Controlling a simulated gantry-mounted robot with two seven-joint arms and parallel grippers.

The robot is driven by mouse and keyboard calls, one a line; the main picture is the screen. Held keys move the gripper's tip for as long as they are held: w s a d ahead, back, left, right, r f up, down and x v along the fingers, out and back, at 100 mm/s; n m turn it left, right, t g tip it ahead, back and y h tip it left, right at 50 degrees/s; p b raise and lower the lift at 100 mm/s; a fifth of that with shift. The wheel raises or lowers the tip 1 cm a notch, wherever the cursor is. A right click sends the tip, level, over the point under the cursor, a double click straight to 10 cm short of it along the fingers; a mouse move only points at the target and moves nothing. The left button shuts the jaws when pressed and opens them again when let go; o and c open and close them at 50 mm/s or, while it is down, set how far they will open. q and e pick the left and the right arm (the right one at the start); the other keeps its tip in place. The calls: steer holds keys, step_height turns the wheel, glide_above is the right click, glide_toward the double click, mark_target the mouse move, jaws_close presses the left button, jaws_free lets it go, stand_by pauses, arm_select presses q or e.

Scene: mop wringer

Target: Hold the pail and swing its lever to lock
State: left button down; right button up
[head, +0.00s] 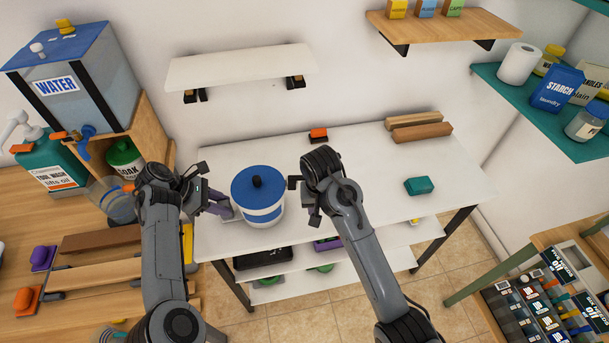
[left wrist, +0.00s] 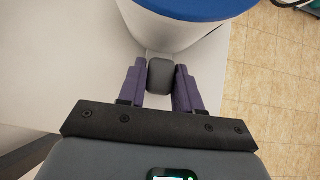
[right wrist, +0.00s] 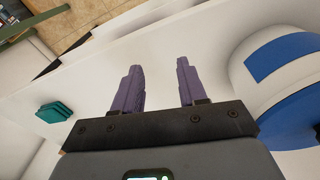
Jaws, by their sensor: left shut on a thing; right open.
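The pail (head: 264,212) is white with a blue lid (head: 258,185) and a dark knob on top. It stands upright on the white table near its front edge. My left gripper (head: 226,211) is at the pail's left side. In the left wrist view its purple fingers (left wrist: 160,80) are shut on a grey grip (left wrist: 160,73) at the pail's wall. My right gripper (head: 307,202) is just right of the pail, open and empty. In the right wrist view its fingers (right wrist: 157,88) have a gap, with the pail (right wrist: 270,70) to the right. I cannot make out a separate lever.
A teal block (head: 419,186) lies on the right of the white table (head: 350,160). An orange-and-black item (head: 318,135) and wooden blocks (head: 415,127) lie at the back. A water tank (head: 75,75) and bottles stand left. A wall shelf (head: 240,68) hangs above.

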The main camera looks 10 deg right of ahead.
mark_target(301, 178)
steer(key=w+a+r+t, duration=0.1)
steer(key=w+r, duration=0.2)
steer(key=r, duration=0.4)
steer(key=w+a+r+t, duration=0.1)
steer(key=w+r+t, duration=0.15)
steer(key=r, duration=0.45)
steer(key=shift+g, duration=0.35)
steer(key=shift+w+d+x, duration=0.1)
steer(key=shift+w+x, duration=0.05)
steer(key=shift+x, duration=1.55)
steer(key=shift+w+d+x, duration=0.1)
steer(key=shift+x, duration=1.6)
steer(key=shift+r, duration=0.1)
jaws_close()
steer(key=s+m, duration=0.1)
steer(key=m, duration=0.1)
steer(key=a+m+h, duration=0.1)
steer(key=m, duration=0.2)
steer(key=s+a+m+g, duration=0.1)
steer(key=m, duration=0.2)
steer(key=shift+s+a+h, duration=0.1)
steer(key=shift+s+h, duration=0.25)
steer(key=shift+h, duration=0.05)
steer(key=shift+o, duration=1.2)
jaws_free()
